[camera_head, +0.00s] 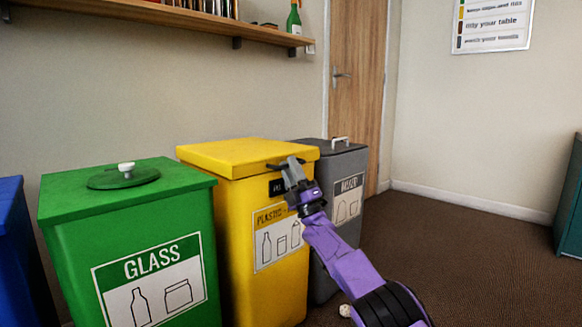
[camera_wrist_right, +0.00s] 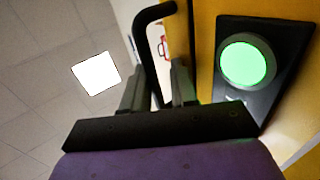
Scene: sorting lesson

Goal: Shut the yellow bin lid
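The yellow bin (camera_head: 267,290) stands between the green and grey bins. Its yellow lid (camera_head: 225,155) lies level on top, with no gap visible along the rim. A black handle (camera_head: 279,165) is at the lid's front edge; it also shows in the right wrist view (camera_wrist_right: 141,28). My right gripper (camera_head: 291,170) is at this handle, in front of the bin. In the wrist view the handle runs down between its two fingers (camera_wrist_right: 158,82), with some space left between them, so it looks open around the handle. A green round light (camera_wrist_right: 248,63) glows on a black panel. My left gripper is not in view.
A green bin (camera_head: 130,222) with a knobbed lid is to the left, and a blue bin (camera_head: 12,240) beyond it. A grey bin (camera_head: 337,160) stands close on the right. A shelf (camera_head: 190,18) hangs above. The carpet at right (camera_head: 470,260) is free.

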